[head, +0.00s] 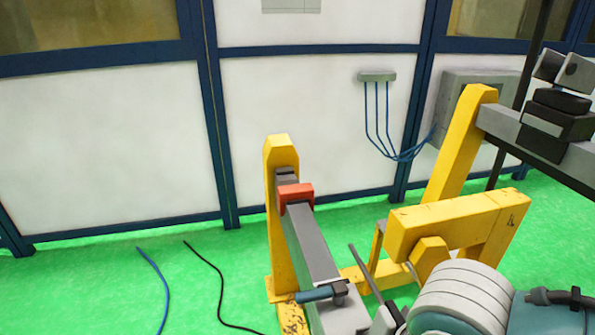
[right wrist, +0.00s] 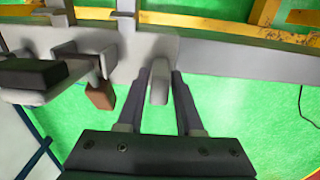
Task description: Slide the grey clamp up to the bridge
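The grey clamp (head: 343,314) sits at the near end of a long grey rail (head: 313,245), with a teal handle (head: 314,294) at its left side. It also shows in the right wrist view (right wrist: 130,50), with a rounded grey lug (right wrist: 159,82) sticking out. My right gripper (right wrist: 164,74) is open, with one finger on each side of this lug; I cannot tell whether they touch it. A red block (head: 296,193) straddles the rail farther back, by a yellow post. I cannot tell which part is the bridge. My left gripper is not in view.
A yellow post (head: 280,160) stands at the rail's far end and a yellow beam (head: 445,225) lies to the right. A blue cable (head: 155,280) and a black cable (head: 215,280) lie on the green floor. The rail between clamp and red block looks clear.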

